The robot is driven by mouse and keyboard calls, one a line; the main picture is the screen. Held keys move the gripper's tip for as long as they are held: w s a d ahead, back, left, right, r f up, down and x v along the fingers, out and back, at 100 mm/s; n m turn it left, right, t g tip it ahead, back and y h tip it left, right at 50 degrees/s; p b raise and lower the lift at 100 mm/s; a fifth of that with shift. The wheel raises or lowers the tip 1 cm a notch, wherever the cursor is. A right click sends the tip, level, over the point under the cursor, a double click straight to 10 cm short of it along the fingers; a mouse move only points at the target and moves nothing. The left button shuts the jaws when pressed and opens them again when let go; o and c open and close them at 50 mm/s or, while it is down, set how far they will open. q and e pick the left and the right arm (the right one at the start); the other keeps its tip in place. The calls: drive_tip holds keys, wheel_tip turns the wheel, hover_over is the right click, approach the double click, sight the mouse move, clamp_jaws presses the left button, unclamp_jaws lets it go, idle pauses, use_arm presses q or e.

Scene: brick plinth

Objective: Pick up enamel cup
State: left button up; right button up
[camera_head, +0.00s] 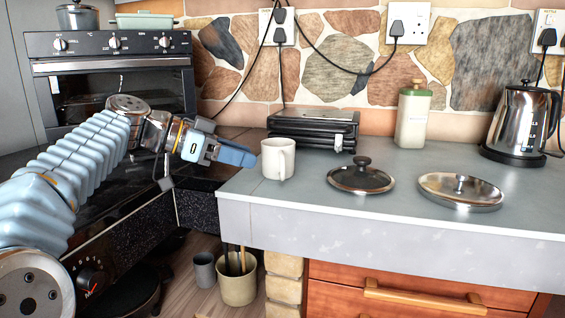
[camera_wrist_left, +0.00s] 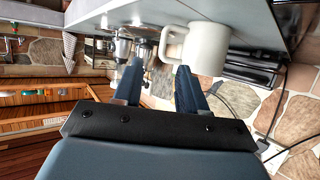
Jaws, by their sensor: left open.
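The white enamel cup (camera_head: 280,160) stands upright near the left end of the grey worktop (camera_head: 310,205). My left gripper (camera_head: 238,156) is just left of the cup in the head view, with its blue fingers pointing toward it. In the left wrist view the cup (camera_wrist_left: 208,48) appears upside down past the fingertips, with its handle on the left side. The two fingers of the left gripper (camera_wrist_left: 160,78) are apart, with nothing held between them. The handle lies near the right finger in that view. My right gripper is not in view.
A black toaster or grill (camera_head: 312,130) stands behind the cup. Two lids, one dark glass (camera_head: 345,180) and one steel (camera_head: 440,190), lie to its right. A kettle (camera_head: 518,120) and a pale bottle (camera_head: 412,118) stand farther back. The worktop's left edge is close to the cup.

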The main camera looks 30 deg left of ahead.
sight(283, 178)
use_arm(q)
drive_tip(key=p+x, duration=0.1)
drive_tip(key=x, duration=0.9)
drive_tip(key=shift+w+a+f, duration=0.1)
drive_tip(key=shift+a+f, duration=0.1)
clamp_jaws()
